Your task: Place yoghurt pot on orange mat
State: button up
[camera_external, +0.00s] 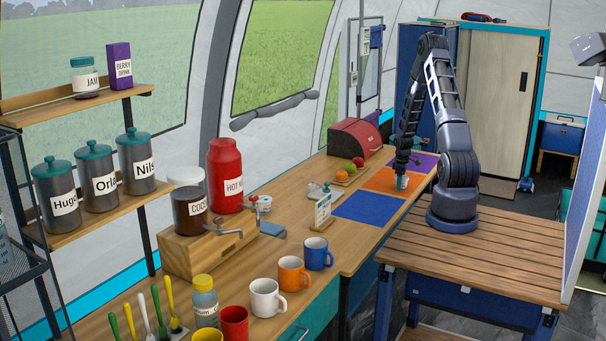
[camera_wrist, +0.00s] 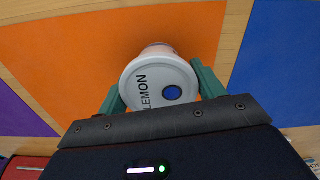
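The yoghurt pot (camera_external: 402,182) is small and whitish, over the orange mat (camera_external: 378,182) on the counter. In the wrist view the pot (camera_wrist: 158,86) shows its pale lid, marked LEMON with a blue dot. My gripper (camera_external: 402,170) points down at it. In the wrist view the green fingers of my gripper (camera_wrist: 158,85) are on both sides of the pot, close against it, and look shut on it. The orange mat (camera_wrist: 70,60) spreads behind and around the pot. Whether the pot's base touches the mat cannot be told.
A blue mat (camera_external: 368,209) and a purple mat (camera_external: 422,162) flank the orange one. A board with fruit (camera_external: 350,172) and a red bread bin (camera_external: 354,139) stand behind. Orange (camera_external: 292,273), blue (camera_external: 317,253) and white (camera_external: 266,298) mugs stand nearer the camera.

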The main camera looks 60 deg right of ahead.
jog(key=o, duration=0.4)
jog(key=shift+c, duration=0.2)
jog(key=shift+r, duration=0.1)
